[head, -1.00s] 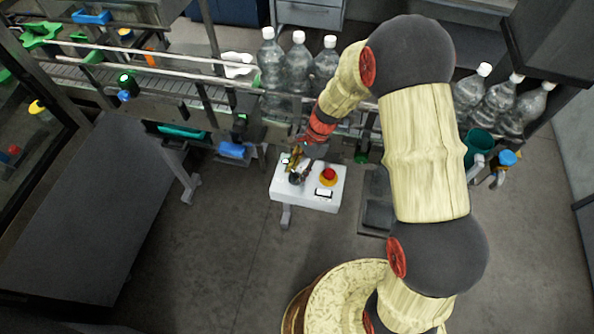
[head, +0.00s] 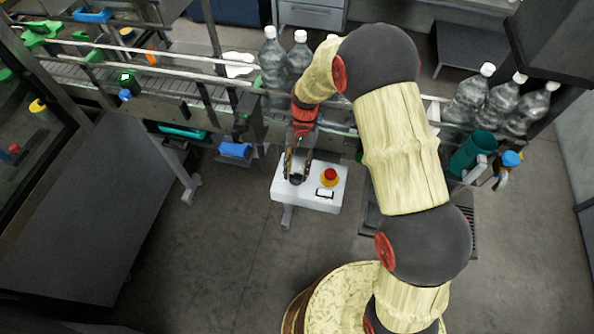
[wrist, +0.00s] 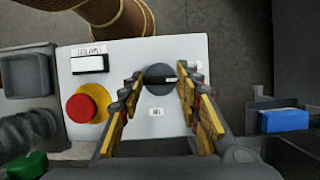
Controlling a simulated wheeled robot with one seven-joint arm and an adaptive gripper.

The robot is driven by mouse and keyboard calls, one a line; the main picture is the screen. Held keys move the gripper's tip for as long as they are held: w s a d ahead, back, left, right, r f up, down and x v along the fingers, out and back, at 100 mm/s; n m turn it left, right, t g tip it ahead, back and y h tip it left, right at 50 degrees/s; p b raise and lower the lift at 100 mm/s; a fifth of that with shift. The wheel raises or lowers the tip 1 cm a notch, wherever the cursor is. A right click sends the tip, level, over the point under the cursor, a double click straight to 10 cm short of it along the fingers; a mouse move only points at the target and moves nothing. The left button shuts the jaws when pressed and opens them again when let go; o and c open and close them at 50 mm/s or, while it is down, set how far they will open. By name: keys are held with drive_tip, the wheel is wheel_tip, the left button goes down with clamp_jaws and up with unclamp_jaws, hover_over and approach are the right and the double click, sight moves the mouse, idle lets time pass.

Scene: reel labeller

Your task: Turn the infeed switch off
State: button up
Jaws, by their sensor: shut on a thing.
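The infeed switch (wrist: 158,79) is a round dark knob on a white control box (wrist: 150,48). A pale mark on the knob points to the right in the wrist view. My gripper (wrist: 160,82) has one finger on each side of the knob and is shut on it. In the head view, my gripper (head: 297,170) reaches down to the left part of the box (head: 318,201), and its fingers partly hide the knob. Small labels sit below and right of the knob in the wrist view; I cannot read them clearly.
A red emergency button (wrist: 82,107) on a yellow base sits left of the knob, below a small dark-and-white rocker (wrist: 88,64). The conveyor (head: 170,90) with clear bottles (head: 272,65) runs behind the box. A blue part (wrist: 285,120) stands to the right.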

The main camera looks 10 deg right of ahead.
drive_tip(key=shift+n, duration=0.3)
drive_tip(key=o, duration=1.1)
drive_tip(key=shift+o, duration=0.3)
drive_tip(key=v, duration=1.2)
drive_tip(key=shift+a, duration=0.2)
